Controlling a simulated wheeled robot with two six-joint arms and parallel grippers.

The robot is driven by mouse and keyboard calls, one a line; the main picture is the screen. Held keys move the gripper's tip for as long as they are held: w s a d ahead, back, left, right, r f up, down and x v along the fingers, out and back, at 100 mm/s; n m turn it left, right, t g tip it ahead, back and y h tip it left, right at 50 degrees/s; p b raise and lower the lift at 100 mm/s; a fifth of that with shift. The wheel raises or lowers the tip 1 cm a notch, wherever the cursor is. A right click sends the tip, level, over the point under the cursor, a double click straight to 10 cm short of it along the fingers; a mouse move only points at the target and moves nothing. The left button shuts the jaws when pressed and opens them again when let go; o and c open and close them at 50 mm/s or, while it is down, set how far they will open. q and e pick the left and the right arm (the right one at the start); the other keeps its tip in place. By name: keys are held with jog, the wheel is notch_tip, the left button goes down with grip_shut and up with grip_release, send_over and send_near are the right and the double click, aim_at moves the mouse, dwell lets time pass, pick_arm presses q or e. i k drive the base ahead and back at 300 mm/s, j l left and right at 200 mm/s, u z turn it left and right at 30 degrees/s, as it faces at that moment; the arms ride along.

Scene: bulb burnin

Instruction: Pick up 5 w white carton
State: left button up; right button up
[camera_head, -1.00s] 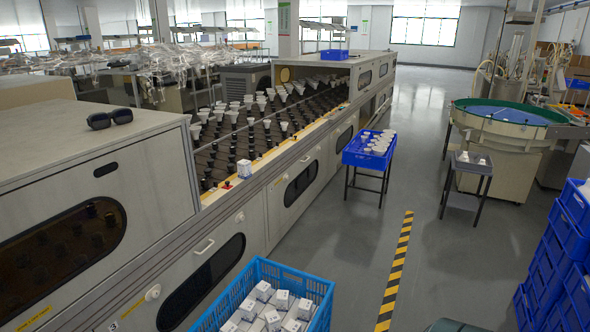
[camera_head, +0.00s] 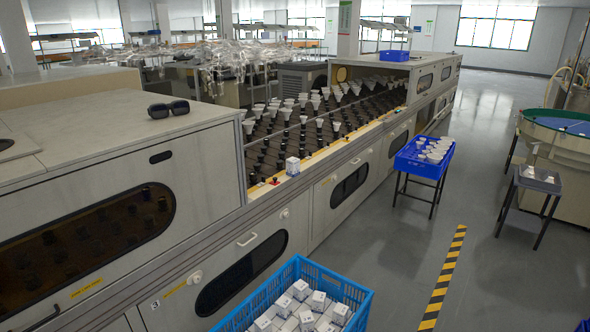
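A small white carton (camera_head: 292,166) stands upright on the yellow-edged ledge of the long burn-in machine, near the middle of the head view. Several more white cartons (camera_head: 318,300) lie in a blue crate (camera_head: 340,282) at the bottom of the view. The print on the cartons is too small to read, so I cannot tell which are 5 w. Neither of my grippers shows in this view.
The burn-in machine (camera_head: 240,213) runs along the left, with bulbs on its bed. A blue tray table (camera_head: 420,166) and a grey stand (camera_head: 537,182) stand to the right. Grey floor (camera_head: 400,265) is open around the striped line.

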aim_at(293, 163)
jog(key=i+l, duration=0.15)
jog(key=l, duration=0.25)
jog(key=i+l+z, duration=0.1)
jog(key=l, duration=0.3)
jog(key=i+l+z, duration=0.1)
jog(key=l, duration=0.25)
jog(key=i+l+z, duration=0.5)
jog(key=i, duration=0.45)
jog(key=i+l+z, duration=0.3)
jog(key=i, duration=0.15)
jog(key=i+z, duration=0.25)
jog(key=i, duration=0.25)
jog(key=i+u, duration=0.15)
jog(key=i, duration=0.4)
jog(key=i+l+u, duration=0.2)
jog(key=i, duration=0.35)
jog(key=i+u, duration=0.15)
jog(key=i, duration=0.35)
jog(key=i+j+u, duration=0.1)
jog(key=u, duration=0.35)
jog(key=i+u, duration=0.35)
jog(key=u, duration=0.15)
jog(key=i+u, duration=0.2)
jog(key=u, duration=0.25)
jog(key=i+l+u, duration=0.15)
jog(key=u, duration=0.35)
jog(key=i+l, duration=0.05)
